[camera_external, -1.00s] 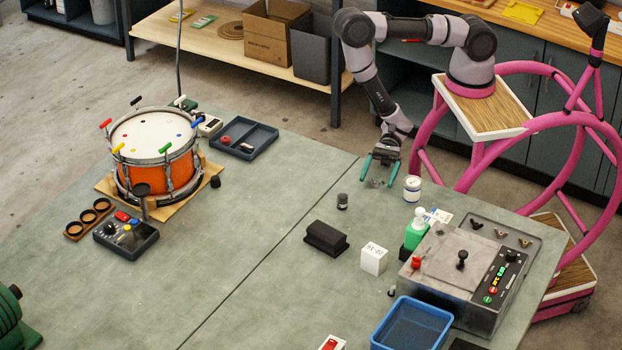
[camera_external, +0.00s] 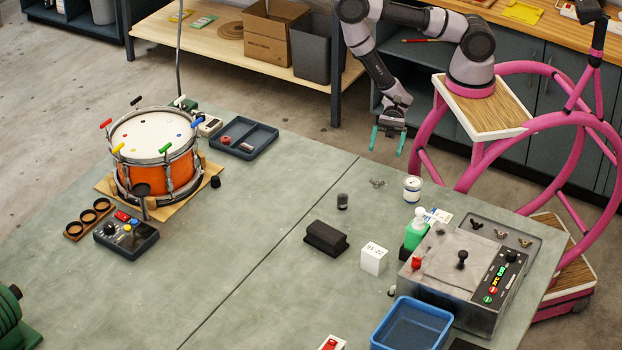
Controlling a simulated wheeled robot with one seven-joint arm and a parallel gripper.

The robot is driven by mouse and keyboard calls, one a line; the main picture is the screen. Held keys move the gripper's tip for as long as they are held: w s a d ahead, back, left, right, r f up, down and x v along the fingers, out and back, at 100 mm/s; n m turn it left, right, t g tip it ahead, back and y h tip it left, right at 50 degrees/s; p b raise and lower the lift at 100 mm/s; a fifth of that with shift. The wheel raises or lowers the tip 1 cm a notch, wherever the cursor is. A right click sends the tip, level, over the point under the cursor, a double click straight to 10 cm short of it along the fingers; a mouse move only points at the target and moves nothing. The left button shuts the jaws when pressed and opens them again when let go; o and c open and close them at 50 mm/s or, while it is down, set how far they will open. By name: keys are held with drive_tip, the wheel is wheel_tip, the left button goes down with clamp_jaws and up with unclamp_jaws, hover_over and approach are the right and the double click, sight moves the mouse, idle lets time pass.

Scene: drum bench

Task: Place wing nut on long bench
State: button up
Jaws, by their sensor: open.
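A small grey wing nut (camera_external: 377,183) lies on the green-grey long bench (camera_external: 270,240), near its back edge and left of a white can. My gripper (camera_external: 387,145) is open and empty, with its teal fingers pointing down. It is raised above and behind the wing nut, clear of it. Several other wing nuts (camera_external: 501,234) sit in a row on top of the grey machine at the right; they look darker or brassy.
The white can (camera_external: 412,188), green bottle (camera_external: 415,232), white box (camera_external: 374,258), black block (camera_external: 326,238) and small dark cylinder (camera_external: 342,201) stand around the wing nut. An orange drum (camera_external: 155,165) stands at left. The bench middle is mostly clear.

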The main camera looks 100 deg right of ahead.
drive_tip(key=s+r+n+g+h, duration=0.1)
drive_tip(key=s+r+n+g, duration=0.2)
drive_tip(key=r+n+g, duration=0.55)
drive_tip(key=s+r+n+g, duration=0.25)
drive_tip(key=r+n, duration=0.25)
drive_tip(key=r, duration=0.8)
drive_tip(key=s+d+r+n+t+h, duration=0.3)
drive_tip(key=s+d+r+n+h, duration=0.1)
drive_tip(key=d+r+h, duration=0.2)
drive_tip(key=shift+r+h, duration=0.4)
drive_tip(key=shift+r, duration=0.3)
drive_tip(key=shift+o, duration=0.5)
drive_tip(key=s+d+r+n+t+h, duration=0.1)
drive_tip(key=d+r+t+h, duration=0.3)
drive_tip(key=d+r+t, duration=0.3)
wheel_tip(320, 180, up, 4)
drive_tip(key=shift+s+d+r+t+h, duration=0.1)
drive_tip(key=shift+s+d+t+h, duration=0.2)
drive_tip(key=shift+s+d, duration=0.15)
